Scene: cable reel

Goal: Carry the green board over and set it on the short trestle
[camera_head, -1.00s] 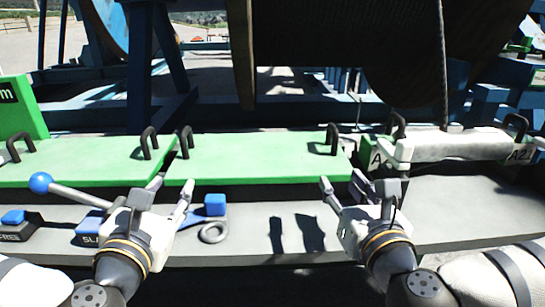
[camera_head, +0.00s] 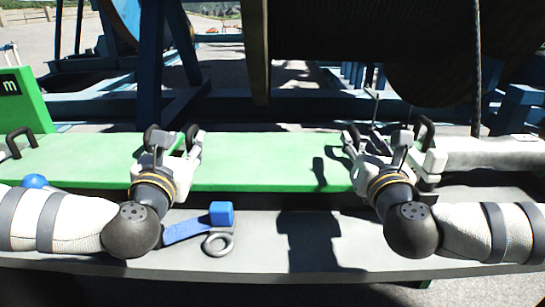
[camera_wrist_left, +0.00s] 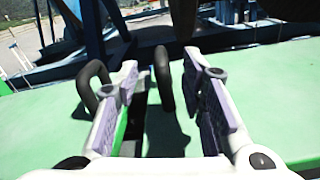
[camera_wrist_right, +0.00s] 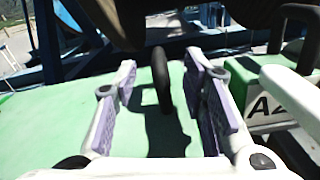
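I cannot make out a short trestle.
A blue tool (camera_head: 200,228) and a grey ring (camera_head: 218,244) lie on the bench front (camera_head: 270,255). A white-grey bar (camera_head: 490,152) is right of my right gripper, by a label starting with A (camera_wrist_right: 262,108). A dark reel and blue frame (camera_head: 150,70) rise behind.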

